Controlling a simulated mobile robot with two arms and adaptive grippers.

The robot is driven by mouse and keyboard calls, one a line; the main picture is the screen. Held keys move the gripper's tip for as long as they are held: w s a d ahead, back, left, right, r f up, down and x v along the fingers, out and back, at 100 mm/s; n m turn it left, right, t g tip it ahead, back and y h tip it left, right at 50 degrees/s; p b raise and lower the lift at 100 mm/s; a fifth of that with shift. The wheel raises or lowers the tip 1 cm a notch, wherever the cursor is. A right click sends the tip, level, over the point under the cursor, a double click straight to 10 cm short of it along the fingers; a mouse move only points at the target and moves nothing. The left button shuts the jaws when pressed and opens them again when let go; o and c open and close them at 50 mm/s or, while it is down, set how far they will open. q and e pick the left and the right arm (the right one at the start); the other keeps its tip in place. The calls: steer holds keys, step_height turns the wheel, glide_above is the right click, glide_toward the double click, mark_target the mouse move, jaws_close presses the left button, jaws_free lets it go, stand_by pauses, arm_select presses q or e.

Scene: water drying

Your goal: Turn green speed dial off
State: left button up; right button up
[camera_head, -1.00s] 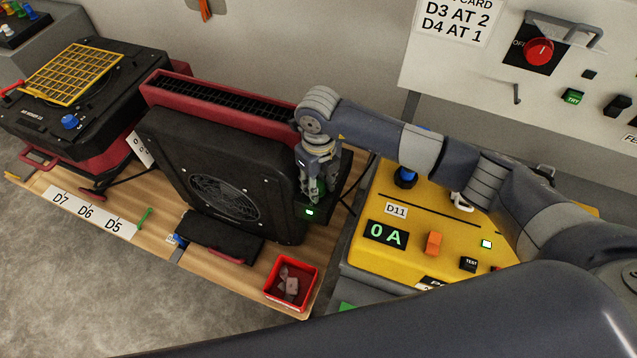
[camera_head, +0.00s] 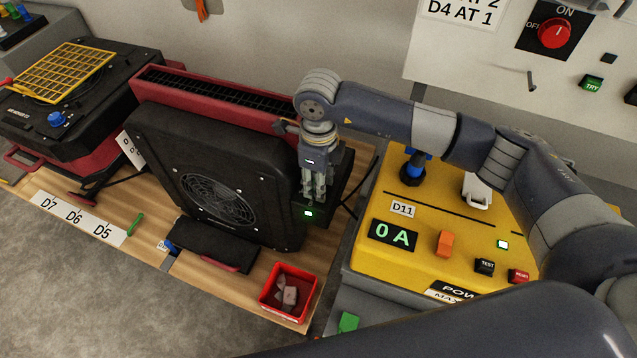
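The black fan unit (camera_head: 225,170) stands tilted on the wooden bench, with a round grille on its front. A small dark box at its right end carries a lit green lamp (camera_head: 308,213). My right gripper (camera_head: 314,196) points down over this box, just above and behind the lamp. Its fingers look close together. The green speed dial does not show clearly; the fingers seem to cover its place, and I cannot tell whether they grip it. My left gripper is out of view.
A yellow power unit (camera_head: 385,256) reading 0 A stands to the right. A red bin (camera_head: 267,303) with grey pieces sits at the bench's front. A red heater-like housing (camera_head: 215,97) stands behind the fan. A wall panel with a red knob (camera_head: 555,33) is upper right.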

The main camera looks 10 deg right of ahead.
stand_by(0.3)
steer(key=o, duration=1.1)
steer(key=shift+c, duration=0.2)
steer(key=shift+r, duration=0.1)
step_height(320, 180, up, 12)
